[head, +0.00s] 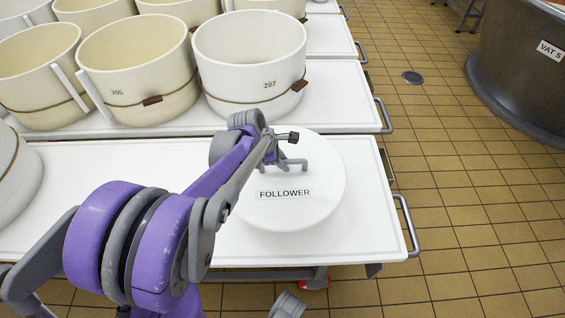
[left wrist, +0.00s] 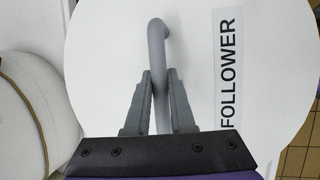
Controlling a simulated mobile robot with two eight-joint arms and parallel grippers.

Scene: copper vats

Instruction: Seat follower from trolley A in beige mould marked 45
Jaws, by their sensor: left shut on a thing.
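The follower (head: 318,212) is a round white disc labelled FOLLOWER, with a grey bar handle (head: 296,164) on top. It is over the right part of the near white trolley top (head: 368,220). I cannot tell if it rests on it or is slightly raised. My left gripper (head: 276,158) is shut on the handle. In the left wrist view the fingers (left wrist: 159,88) pinch the grey bar from both sides, and the disc (left wrist: 275,60) fills most of the picture. No beige mould marked 45 is in view. My right gripper is not clearly seen.
Behind, on another white trolley, stand a beige mould marked 205 (head: 140,70) and a white mould marked 207 (head: 250,55), with several more moulds around. A white mould (head: 18,180) is at the left edge. Tiled floor (head: 450,200) is clear to the right, before VAT 5 (head: 520,75).

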